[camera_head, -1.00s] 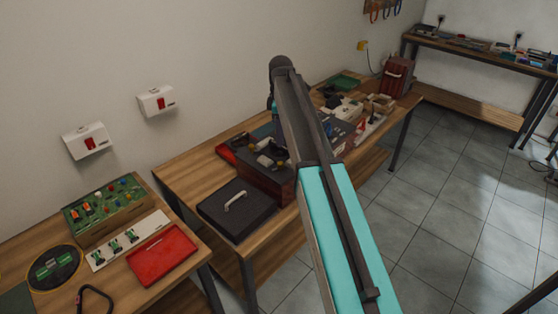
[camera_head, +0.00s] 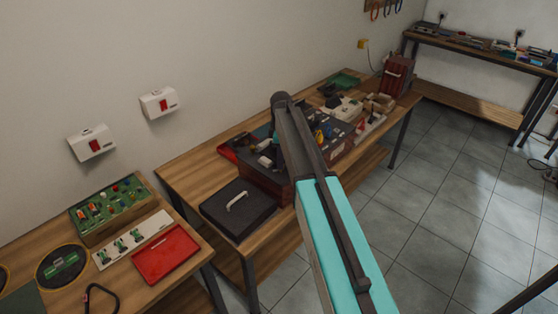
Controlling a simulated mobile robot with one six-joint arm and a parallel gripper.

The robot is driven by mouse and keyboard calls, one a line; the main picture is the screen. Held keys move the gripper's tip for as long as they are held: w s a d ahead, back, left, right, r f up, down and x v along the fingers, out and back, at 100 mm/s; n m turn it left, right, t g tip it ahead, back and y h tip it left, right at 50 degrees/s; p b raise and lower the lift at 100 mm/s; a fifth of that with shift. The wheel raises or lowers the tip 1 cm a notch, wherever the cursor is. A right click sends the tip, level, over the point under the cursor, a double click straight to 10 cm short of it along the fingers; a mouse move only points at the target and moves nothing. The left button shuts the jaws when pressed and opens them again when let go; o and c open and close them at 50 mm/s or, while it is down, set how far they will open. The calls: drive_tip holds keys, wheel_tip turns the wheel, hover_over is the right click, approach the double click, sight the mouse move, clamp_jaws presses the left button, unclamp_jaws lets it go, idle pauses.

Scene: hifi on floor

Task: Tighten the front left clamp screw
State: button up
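My arm reaches from the bottom of the head view up to the middle bench, over a dark red-brown box (camera_head: 266,178) with small parts on top. My gripper is not clearly visible; the arm's far end hides that spot. I cannot make out the front left clamp screw. On the left bench stands a green panel (camera_head: 112,210) with several coloured knobs. In front of it is a white strip (camera_head: 132,240) with several small green clamp-like pieces. A round dark disc (camera_head: 61,267) with a green piece lies to the left.
A red tray (camera_head: 166,254) lies on the left bench. A black case (camera_head: 238,209) with a light handle sits at the front of the middle bench (camera_head: 188,172). A gap separates the two benches. Tiled floor (camera_head: 430,200) at the right is open.

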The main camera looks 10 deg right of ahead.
drive_tip(key=shift+f+p, duration=0.3)
drive_tip(key=shift+f, duration=0.75)
drive_tip(key=shift+c, duration=0.3)
clamp_jaws()
drive_tip(key=shift+a, duration=0.35)
drive_tip(key=shift+d, duration=0.25)
